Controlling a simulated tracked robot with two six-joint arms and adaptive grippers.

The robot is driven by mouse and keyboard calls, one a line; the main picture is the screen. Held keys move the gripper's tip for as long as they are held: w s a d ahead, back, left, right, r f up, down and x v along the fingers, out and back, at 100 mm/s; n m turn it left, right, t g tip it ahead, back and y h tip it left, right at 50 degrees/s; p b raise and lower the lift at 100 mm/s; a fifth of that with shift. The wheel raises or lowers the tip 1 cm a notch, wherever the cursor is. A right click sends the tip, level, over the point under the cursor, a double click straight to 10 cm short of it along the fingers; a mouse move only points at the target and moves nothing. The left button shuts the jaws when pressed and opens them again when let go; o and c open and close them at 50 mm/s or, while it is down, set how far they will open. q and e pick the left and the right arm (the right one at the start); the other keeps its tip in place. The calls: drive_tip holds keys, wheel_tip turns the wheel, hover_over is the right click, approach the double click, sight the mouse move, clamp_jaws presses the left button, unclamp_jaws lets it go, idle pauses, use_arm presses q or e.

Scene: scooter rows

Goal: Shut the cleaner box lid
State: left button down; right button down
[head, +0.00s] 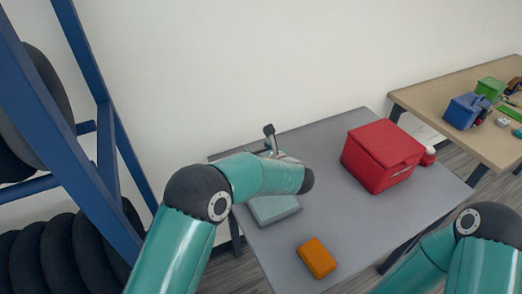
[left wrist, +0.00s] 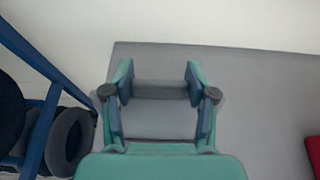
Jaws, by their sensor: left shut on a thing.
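A pale grey-teal box (head: 275,210), which I take for the cleaner box, sits at the left of the grey table. My left forearm hides its back part. My left gripper (head: 272,142) is behind that forearm in the head view, mostly hidden. In the left wrist view my left gripper (left wrist: 160,82) has its fingers apart on either side of a grey bar-like edge (left wrist: 160,90), seemingly the box's lid, and is shut on it. How far the lid is tilted is hidden. My right arm shows at the lower right; its gripper is out of view.
A red box (head: 383,155) stands at the right of the grey table (head: 350,215), with a small red-and-white thing (head: 428,156) beside it. An orange block (head: 316,258) lies near the front edge. A blue rack with tyres (head: 70,250) stands left. The table's middle is clear.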

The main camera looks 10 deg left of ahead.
use_arm(q)
drive_tip(key=s+d+t+y+b, duration=0.2)
drive_tip(key=s+d+b, duration=0.3)
drive_tip(key=b, duration=0.8)
drive_tip(key=shift+s+f+t, duration=0.25)
drive_tip(key=shift+s+t, duration=0.55)
drive_tip(key=shift+s, duration=0.15)
drive_tip(key=shift+c, duration=1.6)
unclamp_jaws()
drive_tip(key=shift+a, duration=0.1)
drive_tip(key=shift+r, duration=0.1)
wheel_tip(320, 180, up, 10)
